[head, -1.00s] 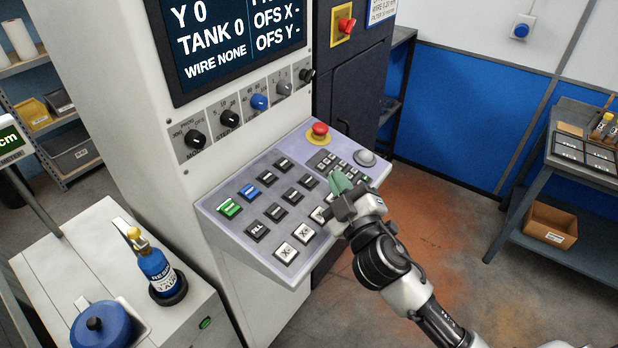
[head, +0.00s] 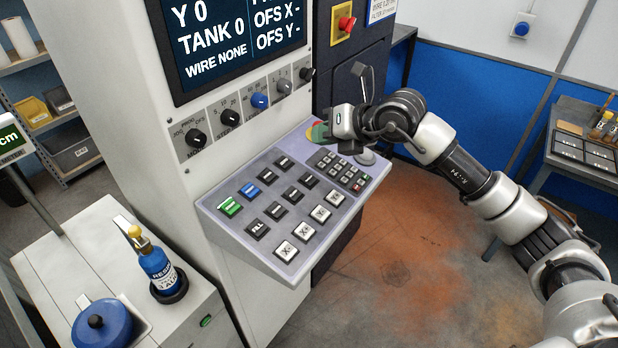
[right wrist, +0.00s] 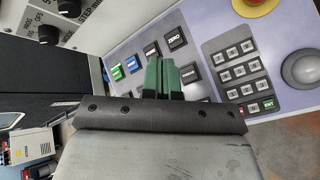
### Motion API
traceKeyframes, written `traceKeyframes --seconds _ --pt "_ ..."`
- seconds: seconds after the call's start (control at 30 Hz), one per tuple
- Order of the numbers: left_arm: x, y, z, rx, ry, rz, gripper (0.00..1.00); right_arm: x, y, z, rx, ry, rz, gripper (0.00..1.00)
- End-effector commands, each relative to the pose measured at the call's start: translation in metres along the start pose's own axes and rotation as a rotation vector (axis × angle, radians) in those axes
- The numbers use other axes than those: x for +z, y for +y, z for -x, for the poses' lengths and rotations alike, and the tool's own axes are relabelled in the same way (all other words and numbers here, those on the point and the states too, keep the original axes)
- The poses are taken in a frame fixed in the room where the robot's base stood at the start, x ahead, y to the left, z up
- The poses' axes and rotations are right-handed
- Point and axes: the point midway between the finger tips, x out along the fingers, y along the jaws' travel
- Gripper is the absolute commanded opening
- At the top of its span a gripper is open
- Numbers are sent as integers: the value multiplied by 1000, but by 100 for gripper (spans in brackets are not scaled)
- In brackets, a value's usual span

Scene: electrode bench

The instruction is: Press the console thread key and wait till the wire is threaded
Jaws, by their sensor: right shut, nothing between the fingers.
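The console panel (head: 215,207) slopes out below the screen. Which key is the thread key cannot be read. The screen (head: 235,45) reads "WIRE NONE". My right gripper (head: 318,133) is shut and empty, raised over the panel's back edge by the red stop button, which it largely hides. In the right wrist view its green fingers (right wrist: 162,76) are together, with black keys (right wrist: 176,42) beyond. My left gripper is not in view.
A row of knobs (head: 229,117) sits above the panel. The red stop button (right wrist: 257,3) shows in the right wrist view. A blue bottle (head: 157,268) and blue pot (head: 102,325) stand on the left cabinet. Floor right of the console is open.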

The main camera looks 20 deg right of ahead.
Motion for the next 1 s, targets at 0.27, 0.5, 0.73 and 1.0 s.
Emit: traceKeyframes --seconds 0.27,0.5,0.73,1.0 --pt "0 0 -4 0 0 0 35 -4 -2 -4 4 0 -1 0" --pt "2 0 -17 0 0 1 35 -16 -15 -21 5 1 -2 0" --pt "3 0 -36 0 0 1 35 -34 -32 -44 5 1 -1 0" --pt "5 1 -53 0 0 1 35 -45 -44 -62 5 0 -1 0"
